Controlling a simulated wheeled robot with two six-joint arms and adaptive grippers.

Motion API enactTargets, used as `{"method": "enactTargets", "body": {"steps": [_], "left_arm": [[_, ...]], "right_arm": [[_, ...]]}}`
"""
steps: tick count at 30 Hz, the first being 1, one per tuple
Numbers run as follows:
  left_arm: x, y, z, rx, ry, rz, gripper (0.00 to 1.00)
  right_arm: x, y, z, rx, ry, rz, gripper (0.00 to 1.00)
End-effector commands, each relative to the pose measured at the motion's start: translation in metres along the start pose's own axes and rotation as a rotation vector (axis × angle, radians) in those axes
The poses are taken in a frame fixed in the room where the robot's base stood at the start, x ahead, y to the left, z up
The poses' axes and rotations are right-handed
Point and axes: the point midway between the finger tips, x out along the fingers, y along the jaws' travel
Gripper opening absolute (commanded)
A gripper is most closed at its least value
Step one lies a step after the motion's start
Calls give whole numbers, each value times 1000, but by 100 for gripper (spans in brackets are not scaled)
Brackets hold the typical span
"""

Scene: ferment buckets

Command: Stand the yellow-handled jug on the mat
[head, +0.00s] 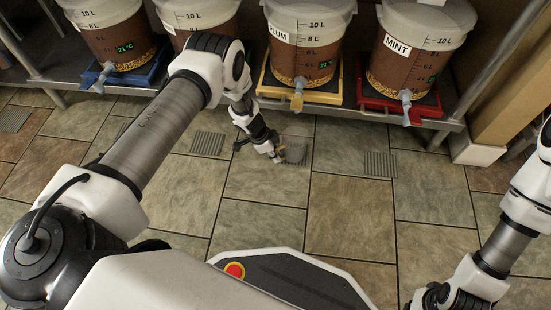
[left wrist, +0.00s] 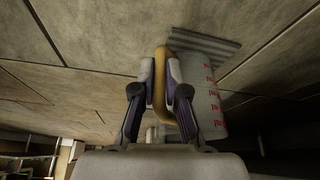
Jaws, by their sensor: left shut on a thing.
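In the left wrist view my left gripper (left wrist: 160,92) is shut on the yellow handle (left wrist: 161,65) of the jug (left wrist: 207,108), a pale see-through vessel with red marks. In the head view the jug (head: 296,153) is small and partly hidden by my left gripper (head: 277,155), low in front of the yellow-tray bucket. A grey ribbed mat (left wrist: 205,45) lies on the floor right by the jug. I cannot tell whether the jug touches it. My right gripper (head: 437,296) is at the bottom right, mostly hidden, its fingers unclear.
Several buckets stand on a low metal shelf, with taps at the front. One sits on a yellow tray (head: 271,91), another, marked MINT, on a red tray (head: 371,103). Other ribbed grey patches (head: 380,164) lie on the tiled floor. The floor in front is clear.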

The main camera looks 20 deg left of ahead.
Motion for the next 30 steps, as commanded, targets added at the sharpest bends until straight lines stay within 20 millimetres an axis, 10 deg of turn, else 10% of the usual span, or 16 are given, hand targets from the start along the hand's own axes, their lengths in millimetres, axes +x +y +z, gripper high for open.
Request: {"method": "enactTargets", "body": {"steps": [10,12,23,30], "left_arm": [[4,-1,2,0,0,-2,0],[2,-1,1,0,0,-2,36],[-3,-1,-1,0,0,-3,37],[-56,-1,-4,-2,0,-3,37]], "right_arm": [[4,0,-1,1,2,0,0],[2,0,0,1,1,0,0],[-4,0,0,1,1,0,0],[-35,-1,1,-5,-3,-1,0]]}}
